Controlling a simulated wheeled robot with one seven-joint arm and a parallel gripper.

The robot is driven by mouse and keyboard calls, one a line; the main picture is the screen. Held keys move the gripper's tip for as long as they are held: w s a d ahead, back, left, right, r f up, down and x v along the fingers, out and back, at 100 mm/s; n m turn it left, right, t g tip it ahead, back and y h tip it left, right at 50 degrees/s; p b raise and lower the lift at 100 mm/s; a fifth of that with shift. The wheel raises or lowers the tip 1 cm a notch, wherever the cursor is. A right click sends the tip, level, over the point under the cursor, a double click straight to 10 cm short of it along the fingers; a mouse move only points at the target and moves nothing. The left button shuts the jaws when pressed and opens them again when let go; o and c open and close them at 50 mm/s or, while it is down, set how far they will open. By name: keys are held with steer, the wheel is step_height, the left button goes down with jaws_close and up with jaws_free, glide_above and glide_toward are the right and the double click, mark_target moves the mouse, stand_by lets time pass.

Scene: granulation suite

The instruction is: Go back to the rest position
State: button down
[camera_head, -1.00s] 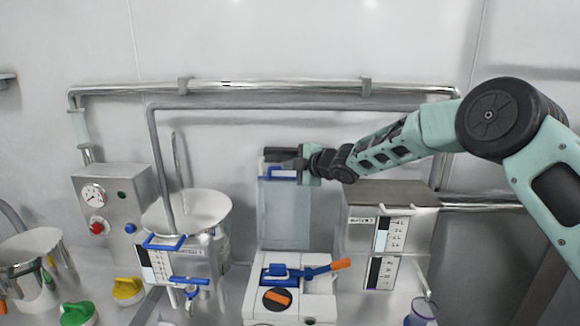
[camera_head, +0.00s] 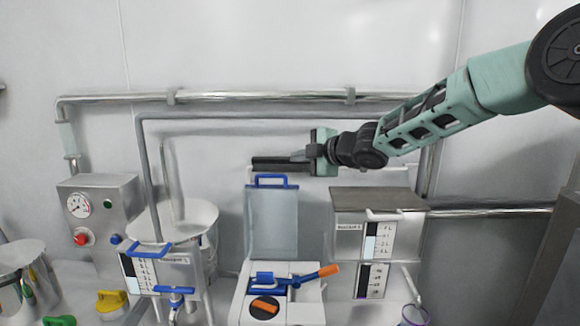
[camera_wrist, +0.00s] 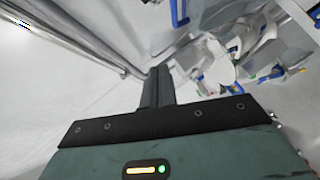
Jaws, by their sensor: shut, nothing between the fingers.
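My gripper (camera_head: 256,164) is at the upper middle of the head view, pointing left, with its dark fingers together and nothing between them. It hangs in the air just above the blue handle (camera_head: 271,178) of a raised clear lid (camera_head: 272,222) and looks apart from it. In the wrist view my gripper (camera_wrist: 160,72) shows its fingers closed together. The lid stands upright at the back of a white device (camera_head: 245,300). That device has a blue lever with an orange tip (camera_head: 328,270) and a dark round knob with an orange bar.
A steel box (camera_head: 375,215) with scale labels stands right of the lid. A steel hopper (camera_head: 172,225) with blue handles and a gauge box (camera_head: 97,215) stand to the left. Steel pipes (camera_head: 260,96) run along the wall behind. The air above the pipes looks clear.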

steer(key=s+d+f+m+g+h+b, duration=0.2)
steer(key=s+f+m, duration=0.3)
steer(key=s, duration=1.1)
steer(key=s+d+f+m+g+h+b, duration=0.2)
steer(key=s+f, duration=0.6)
steer(key=s, duration=0.9)
steer(key=s+d+f+m+g+h+b, duration=0.2)
steer(key=s+d+f+m+g+h, duration=0.3)
steer(key=s, duration=1.1)
steer(key=d+f+m+g, duration=0.1)
steer(key=d+m, duration=0.1)
steer(key=m, duration=0.1)
steer(key=shift+s+d+f+m+h+b, duration=0.2)
steer(key=shift+f+m+h+b, duration=0.1)
steer(key=shift+h+b, duration=0.1)
steer(key=shift+a, duration=0.1)
